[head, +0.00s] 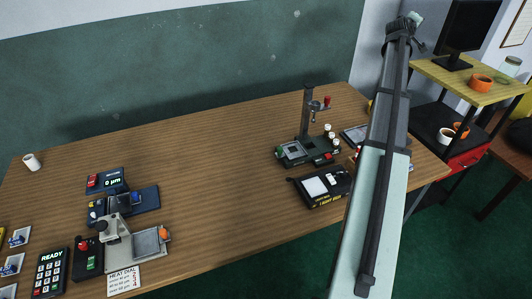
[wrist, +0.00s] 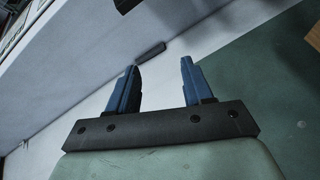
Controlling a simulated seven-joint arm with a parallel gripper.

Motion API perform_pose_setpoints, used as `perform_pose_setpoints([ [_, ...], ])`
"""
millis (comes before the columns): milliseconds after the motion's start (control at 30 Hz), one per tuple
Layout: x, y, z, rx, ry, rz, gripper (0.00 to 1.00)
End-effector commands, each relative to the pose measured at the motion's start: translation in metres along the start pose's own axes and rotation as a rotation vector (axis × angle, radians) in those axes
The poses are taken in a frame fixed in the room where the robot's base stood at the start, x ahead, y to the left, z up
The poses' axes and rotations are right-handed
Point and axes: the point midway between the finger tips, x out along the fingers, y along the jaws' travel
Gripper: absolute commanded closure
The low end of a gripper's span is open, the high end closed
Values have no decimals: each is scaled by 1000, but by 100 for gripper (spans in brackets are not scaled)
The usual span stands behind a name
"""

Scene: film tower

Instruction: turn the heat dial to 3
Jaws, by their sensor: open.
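A white card headed HEAT DIAL (head: 123,280) lies at the table's front edge on the left, with small lines of text I cannot read fully. Just behind it stands a grey machine (head: 118,250) with a flat plate (head: 150,243) on its right side. A small orange knob (head: 164,233) shows at the plate's right edge; I cannot tell whether it is the heat dial, and no setting is readable. My arm rises at the right in the head view.
A READY keypad (head: 50,270) and a black box with a red button (head: 88,258) stand left of the machine. A 0 µm display (head: 107,181) is behind it. A stand (head: 306,130) and a light box (head: 320,186) are at right. The middle of the table (head: 225,190) is clear.

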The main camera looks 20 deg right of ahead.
Motion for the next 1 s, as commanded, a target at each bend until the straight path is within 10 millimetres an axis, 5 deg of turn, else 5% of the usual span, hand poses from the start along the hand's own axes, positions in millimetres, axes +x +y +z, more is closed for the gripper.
perform_pose_setpoints([
  [100,-35,0,-74,-68,84,-19,49],
  [400,-129,-32,-218,-189,253,-106,49],
  [700,-232,-113,-323,-237,372,-281,49],
  [1000,-352,-218,-393,-272,445,-516,49],
])
